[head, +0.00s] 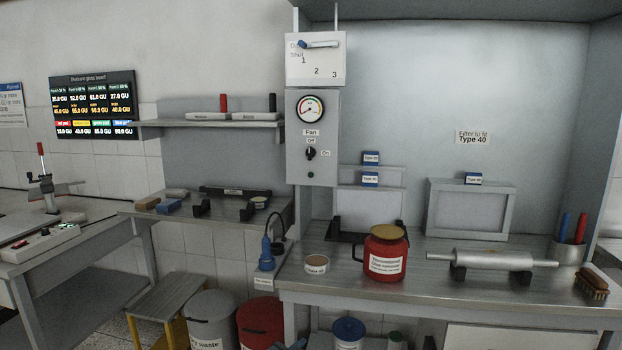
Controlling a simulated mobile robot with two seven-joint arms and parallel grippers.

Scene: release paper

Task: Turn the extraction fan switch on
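The extraction fan switch (311,154) is a small black rotary knob on the front of a grey control box (326,175). Neither gripper can be made out in the head view, and nothing covers the switch.
A white panel with a blue-tipped lever (320,44) is above the box. The right bench holds a red canister (384,255), a metal roller (478,259), a brush (592,285) and a round tub (316,264). A stool (168,299) and bins are on the floor.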

